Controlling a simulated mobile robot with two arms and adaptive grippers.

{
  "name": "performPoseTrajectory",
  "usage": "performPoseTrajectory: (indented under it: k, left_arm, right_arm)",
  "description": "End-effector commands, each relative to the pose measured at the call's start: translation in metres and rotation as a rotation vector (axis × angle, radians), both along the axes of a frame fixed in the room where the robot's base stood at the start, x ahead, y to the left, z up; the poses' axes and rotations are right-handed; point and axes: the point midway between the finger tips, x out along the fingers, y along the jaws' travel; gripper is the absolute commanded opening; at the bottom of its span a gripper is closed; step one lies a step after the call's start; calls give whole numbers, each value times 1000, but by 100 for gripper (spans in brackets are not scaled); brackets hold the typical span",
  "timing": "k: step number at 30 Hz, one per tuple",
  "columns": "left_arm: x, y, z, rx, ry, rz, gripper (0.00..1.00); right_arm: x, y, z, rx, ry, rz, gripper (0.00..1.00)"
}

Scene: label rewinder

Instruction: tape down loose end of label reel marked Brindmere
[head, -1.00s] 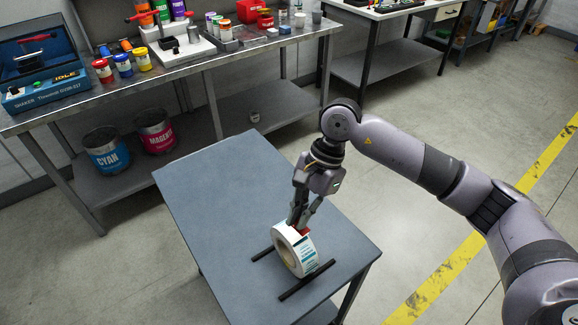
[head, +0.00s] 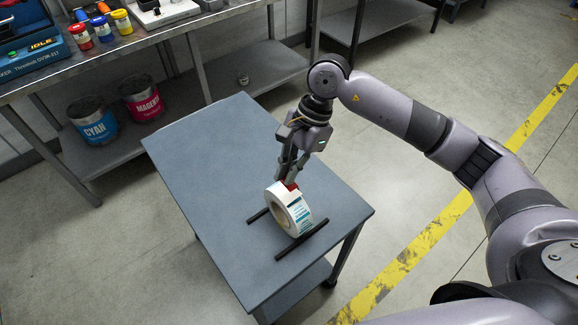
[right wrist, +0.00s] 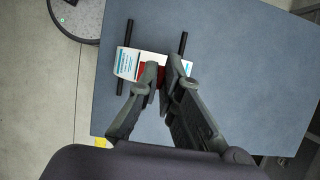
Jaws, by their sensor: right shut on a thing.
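A white label reel (head: 297,213) with teal print stands on edge across two black rails on a blue-grey table (head: 215,160). The print is too small to read. In the right wrist view the reel (right wrist: 127,63) lies just beyond the fingertips. My right gripper (head: 287,181) points down at the reel's top and is shut on a small red piece (right wrist: 142,69), which looks like tape, at the reel's rim. Its fingers hide part of this piece, so I cannot tell whether it is stuck to the reel. My left gripper is not in view.
The black rails (head: 302,240) run under the reel. The rest of the tabletop is clear. A workbench behind holds ink jars (head: 101,29) and a blue machine (head: 35,50). Cyan (head: 93,120) and magenta (head: 142,97) cans stand on its lower shelf.

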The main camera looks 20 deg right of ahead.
Motion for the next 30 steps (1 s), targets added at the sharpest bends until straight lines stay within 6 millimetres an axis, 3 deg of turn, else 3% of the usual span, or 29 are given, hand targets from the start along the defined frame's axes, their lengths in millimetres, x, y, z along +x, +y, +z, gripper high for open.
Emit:
performPoseTrajectory:
  k: [18, 30]
  left_arm:
    - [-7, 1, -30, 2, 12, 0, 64]
    - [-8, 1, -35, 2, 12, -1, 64]
  right_arm:
    - [0, 0, -39, 0, 0, 0, 0]
    - [0, 0, -43, 0, 0, 0, 0]
